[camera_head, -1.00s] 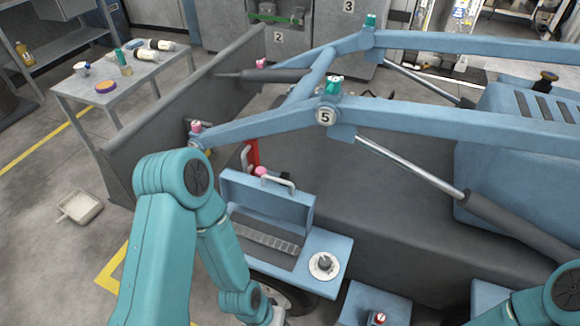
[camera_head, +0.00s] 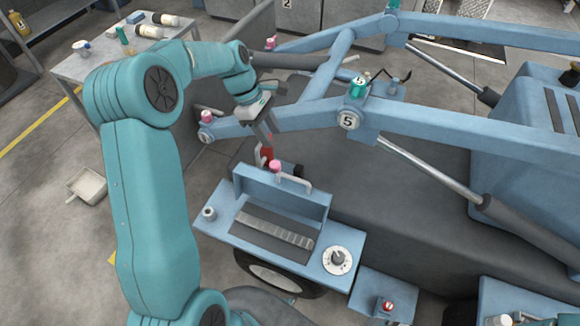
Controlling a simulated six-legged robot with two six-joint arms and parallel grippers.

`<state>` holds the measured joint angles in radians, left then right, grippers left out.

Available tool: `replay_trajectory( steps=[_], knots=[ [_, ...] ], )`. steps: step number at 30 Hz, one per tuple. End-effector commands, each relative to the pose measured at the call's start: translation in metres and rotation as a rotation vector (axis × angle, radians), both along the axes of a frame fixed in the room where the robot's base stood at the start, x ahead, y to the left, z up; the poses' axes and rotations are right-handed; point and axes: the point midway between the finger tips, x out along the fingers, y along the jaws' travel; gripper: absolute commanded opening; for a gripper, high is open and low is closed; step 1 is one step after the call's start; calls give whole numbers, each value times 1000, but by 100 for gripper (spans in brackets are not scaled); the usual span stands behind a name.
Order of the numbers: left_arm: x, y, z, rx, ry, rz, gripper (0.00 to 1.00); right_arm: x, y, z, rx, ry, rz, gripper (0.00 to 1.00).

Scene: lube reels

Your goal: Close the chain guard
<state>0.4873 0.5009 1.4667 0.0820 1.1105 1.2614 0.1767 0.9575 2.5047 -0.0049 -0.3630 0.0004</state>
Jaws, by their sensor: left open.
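The chain guard (camera_head: 285,190) is a blue hinged lid with a grey handle (camera_head: 297,181), standing raised behind a grey slot with a pale segmented strip, likely the chain (camera_head: 275,226). The slot sits in a blue base panel (camera_head: 222,218). My left gripper (camera_head: 268,112) is beyond and above the guard, near the blue loader arm. It is open, with nothing seen in it and apart from the lid. Its fingers are small and partly blurred against the arm. My right gripper is not in view.
A dial (camera_head: 337,260) sits on the panel's right end. A red part with a pink knob (camera_head: 275,166) stands behind the lid. The blue loader arm (camera_head: 440,137), marked 5 at its joint, runs above right. A grey table (camera_head: 75,68) with bottles stands at upper left.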

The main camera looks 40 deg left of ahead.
Motion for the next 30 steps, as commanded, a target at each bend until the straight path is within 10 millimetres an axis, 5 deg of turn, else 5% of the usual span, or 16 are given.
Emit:
replay_trajectory(
  steps=[18, 30],
  knots=[
    [8, -46, -117, 1, 1, 6, 40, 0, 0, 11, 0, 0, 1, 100],
    [14, -56, -149, 3, -3, 4, 40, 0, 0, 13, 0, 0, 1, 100]
  ],
)
